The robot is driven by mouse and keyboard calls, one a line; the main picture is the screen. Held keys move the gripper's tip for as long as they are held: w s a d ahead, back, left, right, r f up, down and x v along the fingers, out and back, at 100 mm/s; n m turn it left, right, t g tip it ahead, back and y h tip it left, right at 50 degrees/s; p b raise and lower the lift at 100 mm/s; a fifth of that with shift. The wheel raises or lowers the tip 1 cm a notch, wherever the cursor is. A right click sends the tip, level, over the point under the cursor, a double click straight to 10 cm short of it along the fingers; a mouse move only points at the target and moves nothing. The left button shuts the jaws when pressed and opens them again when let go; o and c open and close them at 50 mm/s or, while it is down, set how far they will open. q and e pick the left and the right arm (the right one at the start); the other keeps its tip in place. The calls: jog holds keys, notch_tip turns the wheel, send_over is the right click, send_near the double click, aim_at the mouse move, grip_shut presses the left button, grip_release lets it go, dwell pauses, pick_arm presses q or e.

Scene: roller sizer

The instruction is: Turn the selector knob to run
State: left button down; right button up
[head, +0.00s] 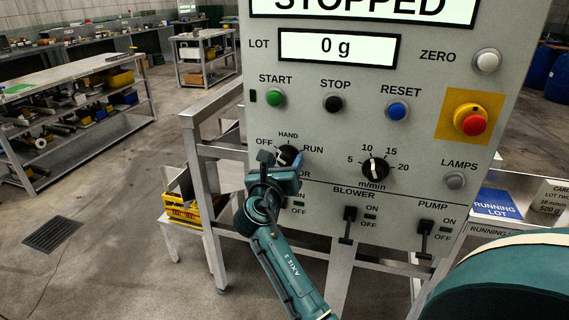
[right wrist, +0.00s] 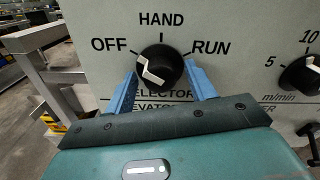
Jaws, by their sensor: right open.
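The selector knob (head: 288,153) is round and black, on the grey panel under the labels OFF, HAND and RUN. In the right wrist view the knob (right wrist: 165,65) has a white mark on its left side, nearest the OFF label. My right gripper (head: 281,158) is open at the knob and hides part of it in the head view. In the right wrist view its blue fingers (right wrist: 160,76) stand one on each side of the knob. I cannot tell whether they touch it. My left gripper is not in view.
The display (head: 362,8) reads STOPPED. Right of the selector is the m/min speed knob (head: 375,169). Blower (head: 348,224) and pump (head: 424,238) switches sit below. START (head: 275,97), STOP and RESET buttons are above. A red emergency button (head: 471,121) is at right.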

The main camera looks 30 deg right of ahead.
jog(key=shift+c, duration=0.2)
jog(key=c, duration=0.9)
